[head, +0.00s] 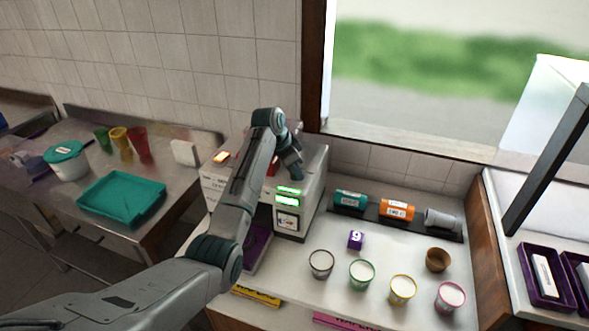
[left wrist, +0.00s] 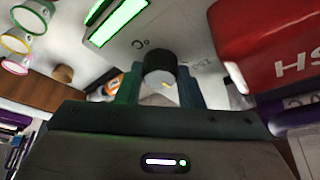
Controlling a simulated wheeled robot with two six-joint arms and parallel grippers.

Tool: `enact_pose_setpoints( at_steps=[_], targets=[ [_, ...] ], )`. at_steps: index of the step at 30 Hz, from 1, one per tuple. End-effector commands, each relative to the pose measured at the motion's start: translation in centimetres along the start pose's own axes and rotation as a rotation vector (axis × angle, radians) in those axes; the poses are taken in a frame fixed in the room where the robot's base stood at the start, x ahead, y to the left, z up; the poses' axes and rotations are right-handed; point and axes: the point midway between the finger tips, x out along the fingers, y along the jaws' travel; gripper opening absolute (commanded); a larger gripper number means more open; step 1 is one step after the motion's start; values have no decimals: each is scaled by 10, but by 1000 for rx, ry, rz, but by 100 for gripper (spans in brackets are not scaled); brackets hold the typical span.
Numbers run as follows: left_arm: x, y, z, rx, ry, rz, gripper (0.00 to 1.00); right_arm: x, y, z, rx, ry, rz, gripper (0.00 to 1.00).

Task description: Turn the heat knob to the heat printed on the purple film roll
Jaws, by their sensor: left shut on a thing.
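A pale box-shaped machine (head: 312,190) with two lit green displays stands on the counter. My left gripper (head: 297,178) reaches down at its upper part. In the left wrist view, the dark round knob (left wrist: 160,66) sits between the two teal fingers of my left gripper (left wrist: 158,86), which is shut on it. I cannot make out a purple film roll in the head view. A purple patch (left wrist: 300,108) shows at the right of the wrist view, but I cannot tell what it is.
Teal (head: 350,200), orange (head: 397,210) and grey (head: 443,220) rolls lie on a dark rack. Several cups and a purple cube (head: 355,240) stand in front. A red thing (left wrist: 275,45) with white letters is close beside the gripper. A teal tray (head: 120,198) lies on the left table.

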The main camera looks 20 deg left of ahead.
Motion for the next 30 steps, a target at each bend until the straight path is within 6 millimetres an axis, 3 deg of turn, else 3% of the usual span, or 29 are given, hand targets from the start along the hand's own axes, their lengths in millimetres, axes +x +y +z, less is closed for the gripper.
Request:
enact_pose_setpoints(
  at_steps=[3, 4, 7, 19, 30],
  targets=[
    [0, 0, 0, 0, -1, 1, 11, 0, 0, 0, 0, 0, 0, 0],
    [0, 0, 0, 1, -1, 1, 35, 0, 0, 0, 0, 0, 0, 0],
    [0, 0, 0, 1, -1, 1, 55, 0, 1, 0, 0, 0, 1, 0],
    [-7, -1, 0, 3, 2, -1, 55, 6, 1, 0, -1, 0, 1, 0],
    [-75, -1, 1, 3, 3, -3, 55, 40, -2, 4, -1, 0, 1, 0]
  ],
)
